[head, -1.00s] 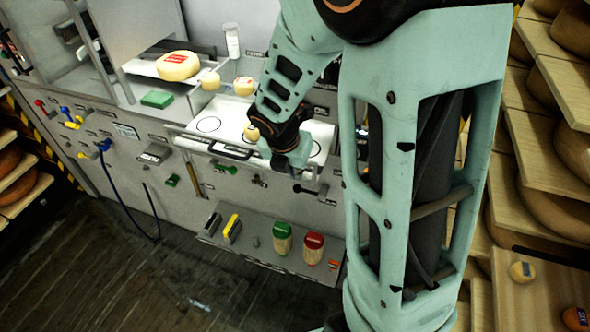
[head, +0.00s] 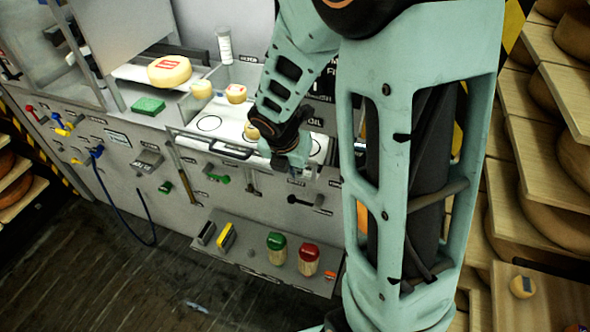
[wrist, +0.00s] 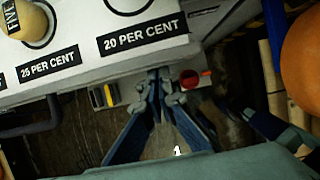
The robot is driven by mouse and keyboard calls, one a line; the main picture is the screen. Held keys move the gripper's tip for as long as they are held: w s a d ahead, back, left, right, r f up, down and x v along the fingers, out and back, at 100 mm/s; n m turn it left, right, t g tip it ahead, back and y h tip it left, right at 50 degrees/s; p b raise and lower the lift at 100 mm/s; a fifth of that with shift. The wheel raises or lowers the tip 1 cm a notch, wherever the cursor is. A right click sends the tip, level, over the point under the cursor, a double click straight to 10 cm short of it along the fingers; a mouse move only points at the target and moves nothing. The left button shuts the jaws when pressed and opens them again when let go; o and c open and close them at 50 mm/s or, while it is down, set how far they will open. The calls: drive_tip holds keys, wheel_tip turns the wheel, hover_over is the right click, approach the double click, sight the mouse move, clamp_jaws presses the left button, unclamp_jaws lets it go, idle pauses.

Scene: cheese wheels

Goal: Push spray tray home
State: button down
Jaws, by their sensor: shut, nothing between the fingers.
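The spray tray (head: 185,132) is a white drawer with dark rings on its top and a black front handle (head: 230,151). It stands partly out of the grey cabinet front. In the wrist view its front edge (wrist: 185,22) carries labels such as "20 PER CENT". A small pale cheese (wrist: 17,18) sits on a ring. My gripper (wrist: 158,82) is shut and empty, pointing down close to the tray's front edge, right of the handle. In the head view, my gripper (head: 297,172) is at the tray's right part; whether it touches is unclear.
A low shelf (head: 210,262) below holds a green-topped pot (head: 276,246), a red-topped pot (head: 308,258) and a yellow block (head: 227,236). Levers and knobs stick out of the panel. Cheese racks (head: 550,150) stand at the right. Dark floor (head: 100,270) is free.

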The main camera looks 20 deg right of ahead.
drive_tip(key=shift+r, duration=0.1)
drive_tip(key=v, duration=0.7)
drive_tip(key=s+a+f+n+g+h+b, duration=0.2)
drive_tip(key=s+a+f+n, duration=0.15)
drive_tip(key=f, duration=0.35)
drive_tip(key=n+t+h+b, duration=0.5)
drive_tip(key=n+t+h, duration=0.1)
drive_tip(key=n+t, duration=0.8)
approach(259, 161)
drive_tip(key=shift+n+g, duration=0.25)
drive_tip(key=shift+g, duration=0.25)
drive_tip(key=x, duration=0.6)
drive_tip(key=shift+w+d+r, duration=0.1)
drive_tip(key=shift+w+r, duration=0.25)
drive_tip(key=shift+w, duration=0.1)
drive_tip(key=shift+d, duration=0.1)
